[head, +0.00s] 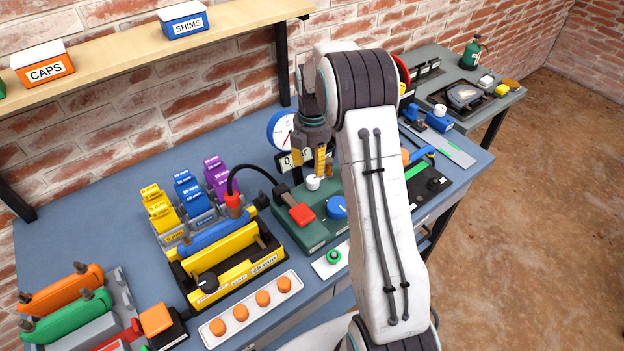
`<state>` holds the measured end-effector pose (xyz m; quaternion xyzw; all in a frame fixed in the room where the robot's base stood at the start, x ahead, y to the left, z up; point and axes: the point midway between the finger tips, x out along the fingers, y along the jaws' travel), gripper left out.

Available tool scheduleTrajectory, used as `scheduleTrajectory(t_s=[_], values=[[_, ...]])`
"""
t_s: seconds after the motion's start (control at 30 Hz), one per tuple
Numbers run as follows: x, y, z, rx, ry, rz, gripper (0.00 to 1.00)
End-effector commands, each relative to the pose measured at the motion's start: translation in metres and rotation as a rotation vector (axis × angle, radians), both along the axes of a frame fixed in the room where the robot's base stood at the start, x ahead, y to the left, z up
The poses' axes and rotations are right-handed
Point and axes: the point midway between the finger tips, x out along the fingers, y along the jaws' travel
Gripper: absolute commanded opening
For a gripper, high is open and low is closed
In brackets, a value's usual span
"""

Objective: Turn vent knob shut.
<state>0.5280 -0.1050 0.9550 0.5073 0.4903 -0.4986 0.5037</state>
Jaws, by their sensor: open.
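A green unit (318,234) stands on the blue bench in the middle. It has a small white knob (313,183), a round blue knob (337,207) and a red square-ended handle (302,214). I cannot read a vent label on any of them. My gripper (315,166) points down above the green unit, close to the white knob. Its yellow-tipped fingers are open, and no thing shows between them. Whether a finger touches the white knob cannot be told. My arm hides part of the unit's right side.
A round gauge (282,130) stands behind the unit. A shelf (120,60) spans the wall. A grey side table (490,103) is at right.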

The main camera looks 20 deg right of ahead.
Motion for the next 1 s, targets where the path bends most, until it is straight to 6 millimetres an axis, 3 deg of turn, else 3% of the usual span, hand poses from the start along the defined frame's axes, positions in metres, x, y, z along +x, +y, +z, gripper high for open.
scheduleTrajectory(t_s=[0.27, 0.6, 1.0], values=[[-0.001, 0.0, -0.017, 0.001, 0.005, 0.016, 0.45], [0.001, 0.0, -0.06, 0.001, 0.003, 0.014, 0.45], [0.001, 0.0, -0.072, 0.0, 0.001, 0.013, 0.45]])
